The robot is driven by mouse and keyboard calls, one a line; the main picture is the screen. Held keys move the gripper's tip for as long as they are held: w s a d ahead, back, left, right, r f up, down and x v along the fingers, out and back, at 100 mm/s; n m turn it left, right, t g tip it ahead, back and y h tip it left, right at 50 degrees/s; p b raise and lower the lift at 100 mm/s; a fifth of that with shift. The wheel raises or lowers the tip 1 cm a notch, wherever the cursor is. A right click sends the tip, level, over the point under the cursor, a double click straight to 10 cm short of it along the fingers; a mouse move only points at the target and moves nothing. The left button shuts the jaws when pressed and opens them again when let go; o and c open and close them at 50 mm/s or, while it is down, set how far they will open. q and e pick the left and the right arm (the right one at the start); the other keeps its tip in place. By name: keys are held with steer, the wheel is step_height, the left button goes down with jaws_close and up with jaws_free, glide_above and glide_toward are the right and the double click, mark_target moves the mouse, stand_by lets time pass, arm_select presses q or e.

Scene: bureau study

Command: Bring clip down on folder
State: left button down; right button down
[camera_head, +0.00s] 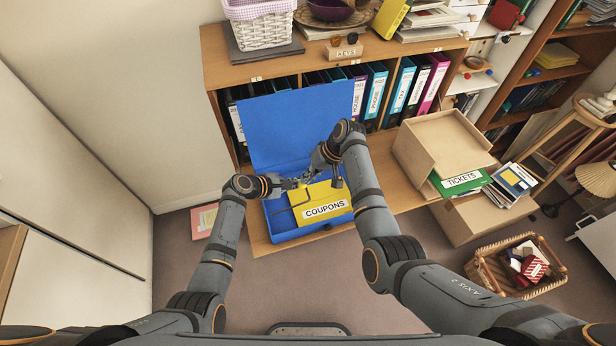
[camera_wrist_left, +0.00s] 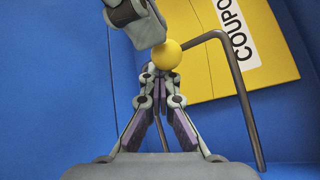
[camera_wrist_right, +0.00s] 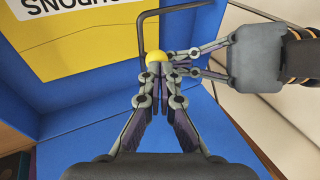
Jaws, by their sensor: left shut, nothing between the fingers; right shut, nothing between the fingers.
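An open blue box file (camera_head: 277,120) lies on the low shelf with its lid raised at the back. A yellow folder labelled COUPONS (camera_head: 335,192) lies inside it. The clip is a bent dark metal bar (camera_wrist_left: 240,92) with a yellow ball (camera_wrist_left: 167,54) at its end; the bar also shows in the right wrist view (camera_wrist_right: 141,36). My left gripper (camera_head: 290,184) is shut and empty, its tips right by the ball. My right gripper (camera_wrist_right: 157,76) is shut and empty, its tips also at the ball. Whether the tips touch it, I cannot tell. The grippers partly hide the clip in the head view.
Upright binders (camera_head: 376,90) fill the shelf behind the lid. A cardboard box (camera_head: 450,140) with a green TICKETS folder stands to the right. A wicker basket (camera_head: 480,273) sits on the floor at lower right.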

arm_select(q)
steer(key=shift+r, duration=0.1)
steer(key=shift+d, duration=0.2)
arm_select(e)
steer(key=shift+f+y, duration=0.3)
steer(key=shift+f, duration=0.55)
arm_select(q)
steer(key=c, duration=2.1)
jaws_free()
steer(key=shift+r, duration=0.1)
steer(key=o, duration=1)
steer(key=shift+o, duration=0.2)
steer(key=shift+a, duration=0.1)
arm_select(e)
steer(key=shift+w+a, duration=0.1)
